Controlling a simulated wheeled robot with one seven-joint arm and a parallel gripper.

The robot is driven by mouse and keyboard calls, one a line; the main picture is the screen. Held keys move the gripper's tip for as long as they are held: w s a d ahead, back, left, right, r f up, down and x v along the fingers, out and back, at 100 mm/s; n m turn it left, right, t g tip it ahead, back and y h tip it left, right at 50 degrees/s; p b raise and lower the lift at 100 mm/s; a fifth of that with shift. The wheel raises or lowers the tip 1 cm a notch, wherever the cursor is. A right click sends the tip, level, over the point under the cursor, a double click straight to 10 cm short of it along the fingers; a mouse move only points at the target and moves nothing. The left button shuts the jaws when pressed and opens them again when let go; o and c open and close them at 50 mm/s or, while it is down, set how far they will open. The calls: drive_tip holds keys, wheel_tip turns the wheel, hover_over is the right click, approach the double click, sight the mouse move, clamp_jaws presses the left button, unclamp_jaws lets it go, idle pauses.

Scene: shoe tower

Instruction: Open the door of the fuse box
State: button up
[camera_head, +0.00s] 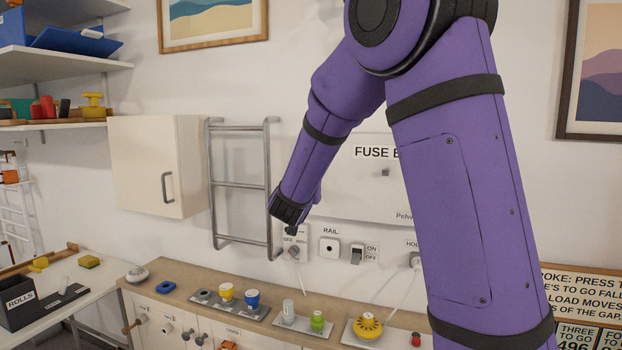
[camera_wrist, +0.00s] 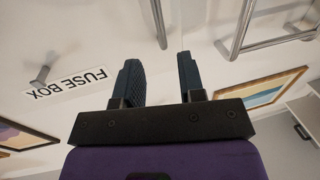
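The fuse box (camera_head: 360,195) is a flat white panel on the wall, and its door looks shut. My arm covers part of it and part of its "FUSE BOX" label. A small grey knob (camera_head: 385,173) sticks out below the label, and it also shows in the wrist view (camera_wrist: 40,75) beside the label. My gripper (camera_wrist: 160,70) is open, with an empty gap between its two dark fingers. The knob lies to the left of the fingers in the wrist view, apart from them. In the head view the gripper is mostly hidden by my wrist, low and left of the knob.
A metal rack (camera_head: 240,184) and a white cabinet (camera_head: 158,166) are on the wall to the left. A rail socket (camera_head: 329,247) and a switch (camera_head: 357,253) sit below the fuse box. A counter (camera_head: 185,283) with several small items runs underneath.

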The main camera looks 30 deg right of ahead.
drive_tip(key=x, duration=0.9)
drive_tip(key=shift+w+d, duration=0.2)
drive_tip(key=shift+c, duration=0.2)
clamp_jaws()
